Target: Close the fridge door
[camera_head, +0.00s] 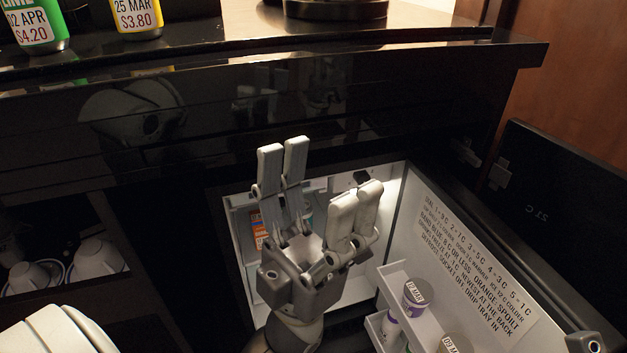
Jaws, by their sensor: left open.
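The fridge door (400,262) stands open on the right side of the fridge. Its white inner face carries a printed notice (472,270) and shelves with bottles. The lit fridge interior (236,215) shows behind my left gripper (313,165), which hides much of it. That gripper is open and empty, with its fingers pointing up in front of the fridge opening. It looks apart from the door. A grey piece (585,342) at the bottom right edge may belong to my right gripper; its fingers cannot be made out.
A black counter (400,50) overhangs the fridge, with a green bottle (33,25) and a yellow bottle (136,15) on it. White cups (98,257) stand on a left shelf. A black panel (560,215) stands at the far right, beyond the door's inner face.

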